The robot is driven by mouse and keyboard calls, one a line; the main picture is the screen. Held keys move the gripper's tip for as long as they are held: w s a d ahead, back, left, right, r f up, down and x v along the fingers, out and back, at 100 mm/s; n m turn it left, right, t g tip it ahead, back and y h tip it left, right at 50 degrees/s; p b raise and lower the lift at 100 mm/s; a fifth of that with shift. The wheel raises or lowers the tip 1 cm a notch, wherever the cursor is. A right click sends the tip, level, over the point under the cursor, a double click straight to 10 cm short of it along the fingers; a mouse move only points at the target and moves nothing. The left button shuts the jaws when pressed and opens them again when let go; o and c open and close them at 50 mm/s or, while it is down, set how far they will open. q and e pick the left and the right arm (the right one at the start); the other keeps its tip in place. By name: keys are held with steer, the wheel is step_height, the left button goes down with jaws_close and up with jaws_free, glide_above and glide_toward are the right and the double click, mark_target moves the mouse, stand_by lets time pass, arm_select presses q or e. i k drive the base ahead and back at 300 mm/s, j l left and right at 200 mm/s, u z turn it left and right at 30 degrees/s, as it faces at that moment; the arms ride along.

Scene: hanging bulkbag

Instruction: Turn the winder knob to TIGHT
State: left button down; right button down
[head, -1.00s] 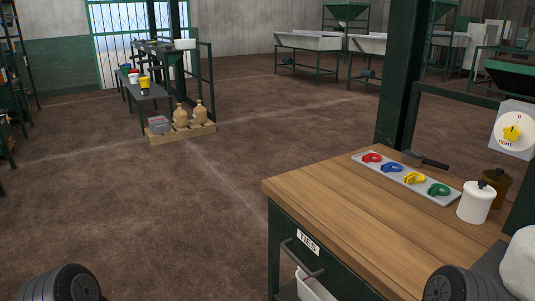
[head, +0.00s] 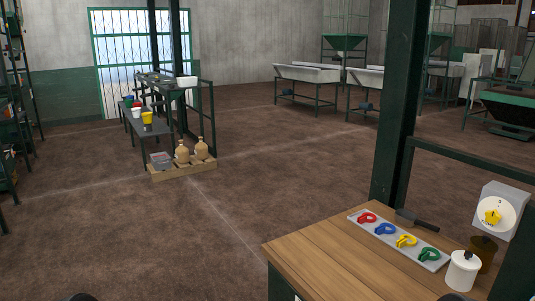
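The winder knob (head: 493,217) is a small yellow knob on a round white dial (head: 508,219). The dial is on the front of a pale grey box (head: 514,200) at the right edge of the head view, beyond the workbench. The dial's lettering is too small to read now, and I cannot tell exactly where the knob points. Neither of my grippers is in view. Only dark tips of my arms show at the bottom edge, well apart from the knob.
A wooden workbench (head: 330,262) fills the lower right. On it are a grey tray (head: 387,245) of coloured clips, a dark-handled tool (head: 418,219), a white lidded pot (head: 462,271) and a brown pot (head: 483,252). A green post (head: 394,120) rises behind. Open floor lies left.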

mark_target(493, 216)
steer(key=z, duration=1.8)
steer(key=k+j+z, duration=0.2)
steer(key=j, duration=0.2)
steer(key=k+j+z, duration=0.2)
steer(key=j, duration=0.2)
steer(key=k+j+z, duration=0.2)
steer(key=j, duration=0.15)
